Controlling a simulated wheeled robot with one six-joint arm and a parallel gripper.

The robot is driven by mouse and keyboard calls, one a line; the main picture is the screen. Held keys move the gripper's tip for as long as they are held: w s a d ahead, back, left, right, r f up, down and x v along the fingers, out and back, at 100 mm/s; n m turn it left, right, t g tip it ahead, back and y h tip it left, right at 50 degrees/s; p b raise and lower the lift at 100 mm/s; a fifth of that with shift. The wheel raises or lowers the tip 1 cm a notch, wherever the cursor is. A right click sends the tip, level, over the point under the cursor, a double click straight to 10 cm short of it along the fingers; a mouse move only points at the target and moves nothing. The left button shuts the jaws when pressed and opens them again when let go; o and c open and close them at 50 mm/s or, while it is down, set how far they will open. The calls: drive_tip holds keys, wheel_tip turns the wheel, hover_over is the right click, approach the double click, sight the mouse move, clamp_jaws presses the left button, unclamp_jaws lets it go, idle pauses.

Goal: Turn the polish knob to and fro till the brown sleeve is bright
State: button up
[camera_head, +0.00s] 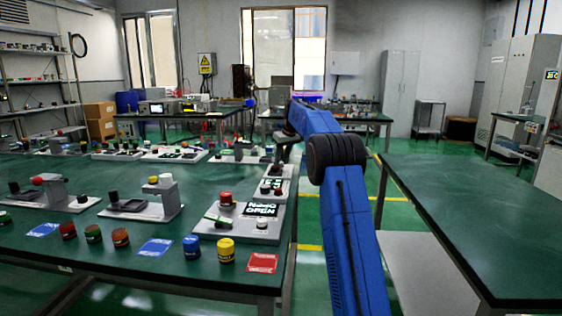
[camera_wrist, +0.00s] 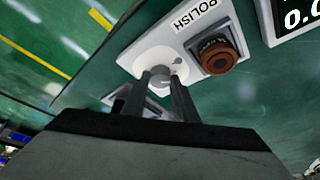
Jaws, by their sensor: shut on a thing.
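The fingers hide part of the knob. The brown sleeve (camera_wrist: 222,58) sits right of the knob on a dark mount, with a dark upper part and a dull orange-brown side. In the head view my blue arm reaches away from me, and my gripper is hidden behind it.
A display reading 0.0 (camera_wrist: 298,16) is at the wrist view's top right. In the head view, a green table (camera_head: 130,215) at left bears several devices and coloured knobs. A bare green table (camera_head: 480,210) stands at right, with floor between.

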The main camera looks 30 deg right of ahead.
drive_tip(key=shift+d+n+y, duration=0.1)
drive_tip(key=shift+n+y, duration=0.3)
drive_tip(key=shift+n, duration=0.6)
drive_tip(key=o, duration=1.1)
drive_tip(key=shift+c, duration=0.2)
drive_tip(key=v, duration=1.7)
drive_tip(key=shift+r, duration=0.25)
drive_tip(key=shift+w+d, duration=0.1)
drive_tip(key=shift+d, duration=0.05)
